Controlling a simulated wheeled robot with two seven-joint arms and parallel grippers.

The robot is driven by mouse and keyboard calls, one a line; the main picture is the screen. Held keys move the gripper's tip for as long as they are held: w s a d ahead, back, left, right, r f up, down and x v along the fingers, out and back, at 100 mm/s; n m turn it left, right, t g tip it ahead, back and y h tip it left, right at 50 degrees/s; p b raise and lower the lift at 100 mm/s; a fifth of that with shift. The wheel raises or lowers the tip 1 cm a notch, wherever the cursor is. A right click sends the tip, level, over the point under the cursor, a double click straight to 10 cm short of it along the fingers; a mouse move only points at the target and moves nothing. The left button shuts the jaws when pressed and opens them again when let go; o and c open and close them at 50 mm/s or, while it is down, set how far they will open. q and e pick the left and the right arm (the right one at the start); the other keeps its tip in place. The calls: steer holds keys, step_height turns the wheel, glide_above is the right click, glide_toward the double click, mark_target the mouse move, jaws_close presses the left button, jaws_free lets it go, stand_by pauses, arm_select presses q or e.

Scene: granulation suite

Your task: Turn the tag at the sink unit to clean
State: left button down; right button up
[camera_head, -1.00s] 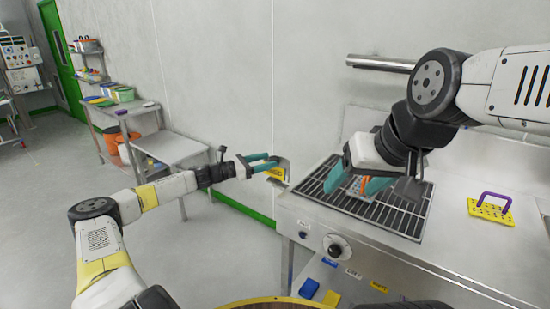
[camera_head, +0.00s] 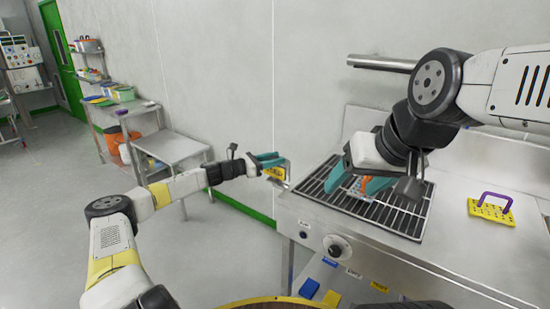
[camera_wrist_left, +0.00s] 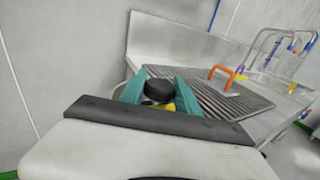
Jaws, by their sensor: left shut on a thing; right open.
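The tag at the sink unit (camera_head: 320,228) shows a yellow face (camera_head: 274,172) on a grey plate at the unit's left end. My left gripper (camera_head: 268,159) is at the tag, its teal fingers shut on it. In the left wrist view a dark round knob (camera_wrist_left: 158,90) sits between the fingers, with a bit of yellow (camera_wrist_left: 169,107) below it. The fingers hide most of the tag and its wording cannot be read. My right gripper (camera_head: 360,185) is open above the black grate, close to an orange handle (camera_head: 365,187).
The black grate (camera_head: 335,197) covers the unit's left part. A yellow perforated block with a purple handle (camera_head: 492,208) lies to its right. A knob (camera_head: 336,247) is on the front panel, with blue and yellow pieces (camera_head: 309,289) below. A steel side table (camera_head: 172,147) stands at the left.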

arm_select(q)
steer(key=shift+n+t, duration=0.4)
steer(key=n+t+y, duration=0.4)
steer(key=t+y, duration=0.1)
steer(key=shift+s+d+n, duration=0.1)
steer(key=shift+d+n, duration=0.05)
steer(key=shift+n, duration=0.15)
steer(key=n+t+y, duration=0.2)
steer(key=y, duration=0.2)
steer(key=n+t+y, duration=0.1)
steer(key=n+y, duration=0.2)
steer(key=shift+t+y, duration=0.4)
steer(key=n+y, duration=0.3)
steer(key=y, duration=0.1)
steer(key=n+y, duration=0.2)
steer(key=y, duration=0.2)
steer(key=shift+r+n+g, duration=0.1)
steer(key=shift+n+g, duration=0.2)
steer(key=shift+n, duration=0.1)
steer(key=shift+a+n+g+y, duration=0.1)
steer(key=shift+n+g+y, duration=0.8)
steer(key=shift+y, duration=0.65)
steer(key=shift+a+n+g+y, duration=0.1)
steer(key=shift+n+g+y, duration=0.5)
steer(key=shift+n+y, duration=0.75)
steer(key=shift+y, duration=0.4)
steer(key=c, duration=0.9)
jaws_free()
steer(key=shift+a, duration=0.1)
